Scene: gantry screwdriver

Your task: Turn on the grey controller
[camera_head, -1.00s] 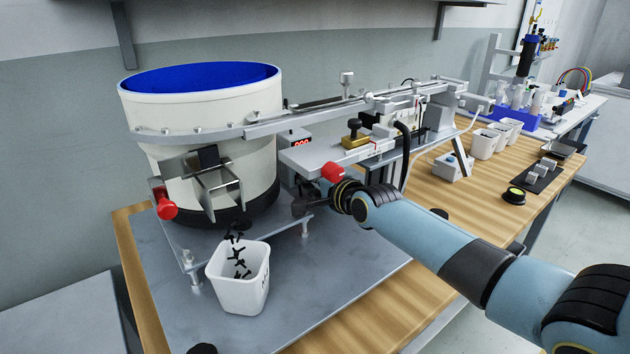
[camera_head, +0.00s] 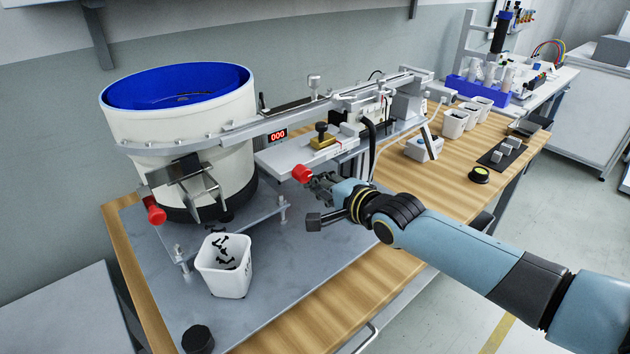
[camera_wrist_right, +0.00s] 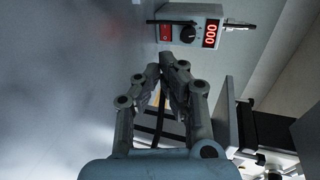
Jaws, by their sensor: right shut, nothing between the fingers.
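The grey controller shows its lit red 000 display (camera_head: 278,135) in the head view, behind the metal rail by the feeder bowl. The rest of it is mostly hidden there. In the right wrist view the controller (camera_wrist_right: 197,14) is at the top, with a red switch (camera_wrist_right: 165,32), a black knob (camera_wrist_right: 188,34) and the 000 display. My right gripper (camera_head: 318,183) is near a red knob in the head view. In the right wrist view it (camera_wrist_right: 170,60) is shut and empty, its tips just below the red switch in the picture. My left gripper is out of view.
A white feeder bowl (camera_head: 185,130) with blue inside stands at left. A white bin (camera_head: 223,280) of black parts stands on the metal plate (camera_head: 290,265). A red knob (camera_head: 302,173) and a rail (camera_head: 240,134) are close to my gripper.

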